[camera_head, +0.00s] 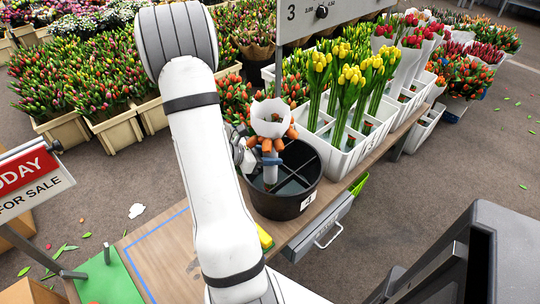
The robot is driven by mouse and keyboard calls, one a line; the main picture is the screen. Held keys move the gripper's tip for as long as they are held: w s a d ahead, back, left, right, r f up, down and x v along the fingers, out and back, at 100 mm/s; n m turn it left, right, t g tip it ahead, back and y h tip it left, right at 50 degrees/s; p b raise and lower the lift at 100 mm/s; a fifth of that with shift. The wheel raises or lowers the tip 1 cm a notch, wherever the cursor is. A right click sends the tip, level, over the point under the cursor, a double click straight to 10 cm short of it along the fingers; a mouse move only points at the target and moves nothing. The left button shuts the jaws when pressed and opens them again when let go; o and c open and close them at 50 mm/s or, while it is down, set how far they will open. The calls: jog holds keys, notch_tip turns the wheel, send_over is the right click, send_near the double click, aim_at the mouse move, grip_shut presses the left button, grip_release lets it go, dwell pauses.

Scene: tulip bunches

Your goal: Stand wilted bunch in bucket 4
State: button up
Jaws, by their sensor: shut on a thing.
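The wilted bunch (271,118) has a white paper wrap at the top, with orange tulip heads hanging down around it. Its stems point down over a black round bucket (283,208), with their lower end at or just inside the opening; I cannot tell whether they touch the bottom. My gripper (250,151) is shut on the bunch from the left, at the bucket's back left rim. The fingers are partly hidden by the blooms and my arm.
White partitioned crates (347,158) with yellow tulips stand close right of the bucket on the wooden bench (160,262). A hanging sign (310,16) marked 3 is above. A green mat (112,277) and a yellow item (265,237) lie on the bench.

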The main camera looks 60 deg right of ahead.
jog(key=shift+f, duration=0.2)
jog(key=shift+f+b, duration=0.4)
jog(key=shift+b, duration=0.1)
jog(key=o, duration=1.9)
jog(key=shift+r, duration=0.1)
jog(key=p+v, duration=0.1)
jog(key=v, duration=0.6)
jog(key=shift+w+a+r+p, duration=0.15)
jog(key=shift+w+a+p, duration=0.15)
jog(key=shift+p, duration=0.1)
